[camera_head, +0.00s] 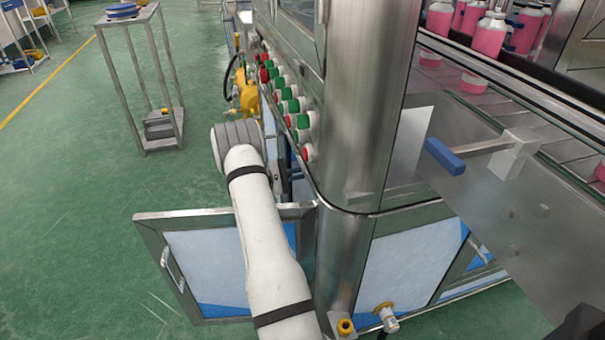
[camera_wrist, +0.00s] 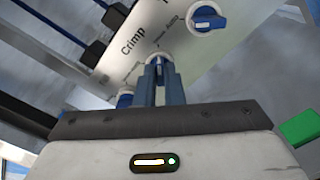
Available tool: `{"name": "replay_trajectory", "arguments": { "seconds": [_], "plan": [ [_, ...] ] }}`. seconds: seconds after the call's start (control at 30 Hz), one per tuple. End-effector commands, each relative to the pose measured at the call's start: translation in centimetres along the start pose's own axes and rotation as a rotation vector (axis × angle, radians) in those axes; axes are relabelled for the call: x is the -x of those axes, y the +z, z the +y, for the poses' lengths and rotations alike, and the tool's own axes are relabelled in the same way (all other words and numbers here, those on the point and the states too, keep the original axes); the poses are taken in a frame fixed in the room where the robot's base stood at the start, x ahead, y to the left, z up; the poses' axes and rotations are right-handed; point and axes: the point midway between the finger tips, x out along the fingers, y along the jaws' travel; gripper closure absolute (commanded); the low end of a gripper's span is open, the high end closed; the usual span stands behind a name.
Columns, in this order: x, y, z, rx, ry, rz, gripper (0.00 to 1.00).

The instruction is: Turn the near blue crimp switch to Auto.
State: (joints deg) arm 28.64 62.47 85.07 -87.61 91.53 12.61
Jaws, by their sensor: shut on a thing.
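In the wrist view, a pale panel labelled "Crimp" carries blue rotary switches with white rims. My gripper (camera_wrist: 160,72) is shut on a blue crimp switch (camera_wrist: 157,60) below the lettering. The fingers cover most of that switch, so its pointer direction cannot be read. A second blue switch (camera_wrist: 208,20) sits up and to the right, with its handle lying roughly sideways. Part of another blue knob (camera_wrist: 125,99) shows to the lower left of the fingers. In the head view my gripper and these switches are hidden.
Red, green and white buttons (camera_head: 289,107) line the machine side. An open cabinet door (camera_head: 190,255) stands beside my arm. A metal stand (camera_head: 163,131) is on the green floor at left. A green block (camera_wrist: 300,128) is right of my gripper. Pink bottles (camera_head: 475,70) stand at upper right.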

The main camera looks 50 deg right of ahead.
Motion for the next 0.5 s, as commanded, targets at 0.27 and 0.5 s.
{"name": "replay_trajectory", "arguments": {
  "seconds": [0.27,0.5],
  "plan": [
    [0.02,0.05,0.0,0.037,-0.001,0.0,1.0],
    [0.02,0.19,0.11,0.171,-0.001,0.0,1.0]
  ]
}}
